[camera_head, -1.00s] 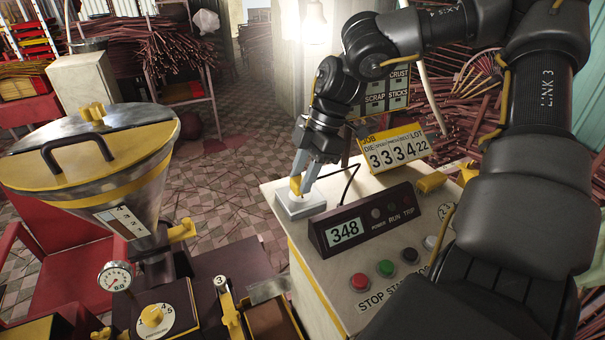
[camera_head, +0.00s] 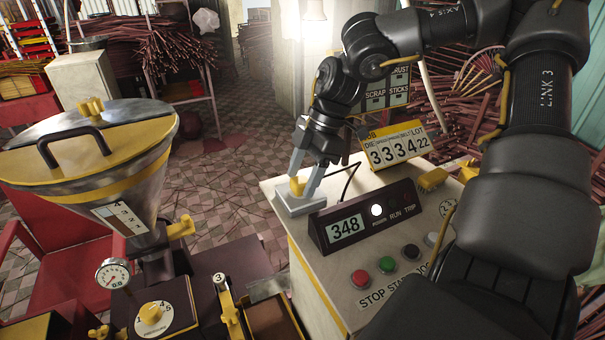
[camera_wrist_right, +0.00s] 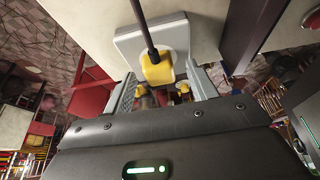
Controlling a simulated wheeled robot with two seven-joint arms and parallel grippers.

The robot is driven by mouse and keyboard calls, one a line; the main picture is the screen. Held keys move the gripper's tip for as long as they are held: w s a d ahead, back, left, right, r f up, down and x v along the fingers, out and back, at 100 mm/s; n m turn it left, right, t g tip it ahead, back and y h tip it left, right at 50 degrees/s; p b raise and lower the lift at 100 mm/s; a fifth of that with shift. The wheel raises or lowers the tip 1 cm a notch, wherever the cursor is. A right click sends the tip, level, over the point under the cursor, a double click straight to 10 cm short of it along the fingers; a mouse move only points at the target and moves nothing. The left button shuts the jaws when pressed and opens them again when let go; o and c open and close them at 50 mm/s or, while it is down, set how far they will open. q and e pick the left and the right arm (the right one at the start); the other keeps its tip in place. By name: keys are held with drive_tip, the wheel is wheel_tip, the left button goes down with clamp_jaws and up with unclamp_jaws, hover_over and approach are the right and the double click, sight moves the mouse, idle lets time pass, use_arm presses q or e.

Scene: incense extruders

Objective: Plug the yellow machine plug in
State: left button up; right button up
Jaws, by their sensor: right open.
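The yellow plug (camera_head: 297,186) sits in the pale grey socket block (camera_head: 293,206) on the corner of the cream cabinet. Its dark cord rises from its back, as the right wrist view shows, where the plug (camera_wrist_right: 157,68) is against the socket plate (camera_wrist_right: 128,45). My right gripper (camera_head: 306,184) is open, with its two grey fingers on either side of the plug and apart from it. The fingers also show in the right wrist view (camera_wrist_right: 160,95). My left gripper is not in view.
The control box (camera_head: 362,217) shows 348, and its power lamp (camera_head: 376,210) is lit white. Buttons (camera_head: 385,264) lie in front of it. A yellow job sign (camera_head: 398,148) stands behind. A metal hopper (camera_head: 95,170) stands at left.

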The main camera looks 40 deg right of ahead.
drive_tip(key=b+v, duration=0.1)
drive_tip(key=v, duration=0.9)
drive_tip(key=shift+d+r, duration=0.15)
drive_tip(key=shift+r, duration=0.2)
